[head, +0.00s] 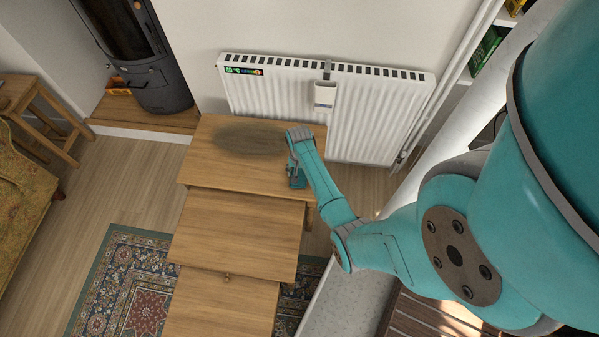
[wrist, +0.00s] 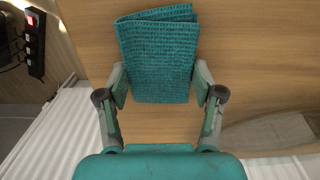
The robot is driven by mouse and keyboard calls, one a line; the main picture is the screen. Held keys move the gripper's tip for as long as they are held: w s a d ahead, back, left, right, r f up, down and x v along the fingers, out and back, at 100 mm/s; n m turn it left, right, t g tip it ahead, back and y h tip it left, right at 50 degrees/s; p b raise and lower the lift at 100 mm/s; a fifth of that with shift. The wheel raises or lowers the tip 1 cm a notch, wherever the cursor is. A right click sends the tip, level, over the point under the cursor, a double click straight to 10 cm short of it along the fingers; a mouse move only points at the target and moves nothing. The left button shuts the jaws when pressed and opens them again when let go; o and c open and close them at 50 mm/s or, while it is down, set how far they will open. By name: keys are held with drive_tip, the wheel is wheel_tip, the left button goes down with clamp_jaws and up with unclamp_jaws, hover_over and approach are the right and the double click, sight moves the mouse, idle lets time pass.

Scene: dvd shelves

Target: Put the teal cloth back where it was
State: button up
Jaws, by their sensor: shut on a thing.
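The teal cloth (wrist: 157,60) is folded, with a ribbed texture, and fills the space between my fingers in the wrist view. My gripper (wrist: 159,84) is shut on it, one finger at each side. In the head view my gripper (head: 297,180) is low over the right side of the highest wooden table (head: 230,178). The cloth cannot be told apart from the teal gripper there. Whether the cloth touches the wood cannot be told. A dark oval patch (head: 250,138) marks the tabletop to the left of my gripper; part of it shows in the wrist view (wrist: 280,135).
Two lower wooden surfaces (head: 240,225) (head: 220,300) step out below the highest table. A white radiator (head: 310,105) stands close behind it. A black power strip (wrist: 35,42) shows in the wrist view. A patterned rug (head: 120,285) lies at the left.

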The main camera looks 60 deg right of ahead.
drive_tip(key=shift+f, duration=0.1)
drive_tip(key=o, duration=1.2)
